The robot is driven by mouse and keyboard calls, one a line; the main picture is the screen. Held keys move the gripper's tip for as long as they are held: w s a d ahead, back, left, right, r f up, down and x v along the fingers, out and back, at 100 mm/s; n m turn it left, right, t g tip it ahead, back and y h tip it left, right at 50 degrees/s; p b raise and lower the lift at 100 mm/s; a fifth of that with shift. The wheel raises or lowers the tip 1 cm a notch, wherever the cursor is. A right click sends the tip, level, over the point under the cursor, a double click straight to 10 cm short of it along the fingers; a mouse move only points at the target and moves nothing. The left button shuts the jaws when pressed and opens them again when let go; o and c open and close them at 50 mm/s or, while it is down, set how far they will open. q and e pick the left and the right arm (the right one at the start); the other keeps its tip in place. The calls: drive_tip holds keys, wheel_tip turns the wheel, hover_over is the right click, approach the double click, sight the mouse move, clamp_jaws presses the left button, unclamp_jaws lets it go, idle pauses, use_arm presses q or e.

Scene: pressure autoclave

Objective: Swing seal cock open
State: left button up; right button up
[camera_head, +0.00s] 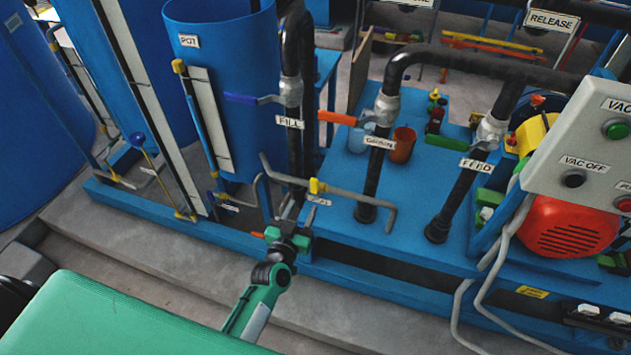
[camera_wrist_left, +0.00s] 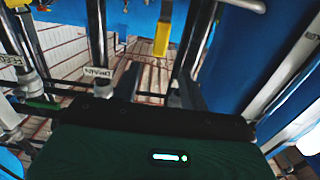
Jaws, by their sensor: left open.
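A small yellow cock handle (camera_head: 316,186) sits on a thin grey pipe, with a small label (camera_head: 319,200) just below it that is too small to read surely. The yellow handle also shows upright in the left wrist view (camera_wrist_left: 162,38), ahead of the gap between my fingers. My left gripper (camera_head: 291,212) is just below and left of this handle, apart from it. Its fingers (camera_wrist_left: 156,88) are open, with nothing between them. My right gripper is not in view.
Dark pipes with blue FILL (camera_head: 240,98), orange DRAIN (camera_head: 340,117) and green FEED (camera_head: 446,142) handles rise close by. A bent grey pipe (camera_head: 272,172) runs beside the gripper. The blue pot (camera_head: 225,60) stands left. The control box (camera_head: 590,150) is right.

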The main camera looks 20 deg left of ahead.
sight(313, 184)
use_arm(q)
drive_tip(key=w, duration=0.5)
drive_tip(key=w+p, duration=0.1)
drive_tip(key=w, duration=0.4)
drive_tip(key=shift+w+d+f, duration=0.1)
drive_tip(key=shift+w+d, duration=0.1)
drive_tip(key=shift+w, duration=0.15)
clamp_jaws()
